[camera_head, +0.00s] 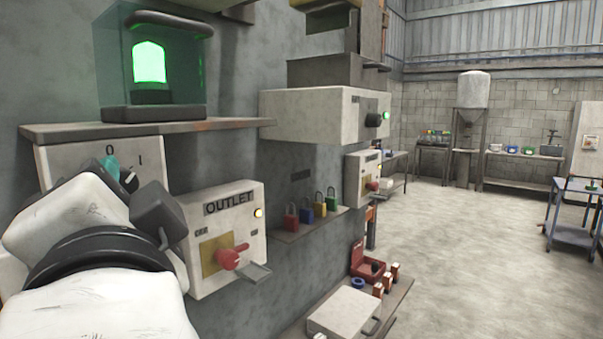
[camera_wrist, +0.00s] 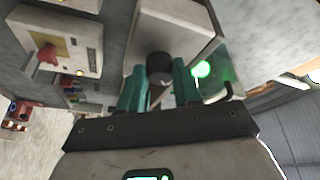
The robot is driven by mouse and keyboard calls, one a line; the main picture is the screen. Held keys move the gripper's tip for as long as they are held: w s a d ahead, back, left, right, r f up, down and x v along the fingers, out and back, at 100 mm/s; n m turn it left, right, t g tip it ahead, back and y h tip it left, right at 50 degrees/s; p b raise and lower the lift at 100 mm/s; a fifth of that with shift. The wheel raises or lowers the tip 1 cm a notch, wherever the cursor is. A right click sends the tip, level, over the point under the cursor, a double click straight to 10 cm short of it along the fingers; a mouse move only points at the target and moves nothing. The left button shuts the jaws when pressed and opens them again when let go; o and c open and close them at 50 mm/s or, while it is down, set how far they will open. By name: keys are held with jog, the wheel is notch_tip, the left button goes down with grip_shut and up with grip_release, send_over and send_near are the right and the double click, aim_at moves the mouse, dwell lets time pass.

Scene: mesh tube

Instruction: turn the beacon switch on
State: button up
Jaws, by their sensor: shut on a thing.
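The beacon switch is a pale box (camera_head: 62,156) on the wall under a shelf, marked 0 and I, with a dark knob (camera_head: 131,181). In the wrist view the dark knob (camera_wrist: 159,63) stands out from the pale box (camera_wrist: 175,20). My gripper (camera_head: 121,172) is at the front of the box. Its teal fingers (camera_wrist: 159,88) are shut on the knob, one on each side. My wrist hides the lower part of the box. The beacon (camera_head: 150,63) on the shelf above glows green inside a glass case.
An OUTLET box (camera_head: 212,206) with a red handle (camera_head: 231,257) is close to the right of my wrist. The shelf (camera_head: 150,128) overhangs the switch. Coloured padlocks (camera_head: 320,206) stand on a ledge beyond. The floor (camera_head: 440,240) to the right is open.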

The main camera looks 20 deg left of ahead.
jog(key=shift+m+h+p, duration=0.35)
jog(key=shift+m+h, duration=0.15)
jog(key=shift+m, duration=1.1)
jog(key=o, duration=1.1)
jog(key=shift+c, duration=0.2)
jog(key=shift+g, duration=0.3)
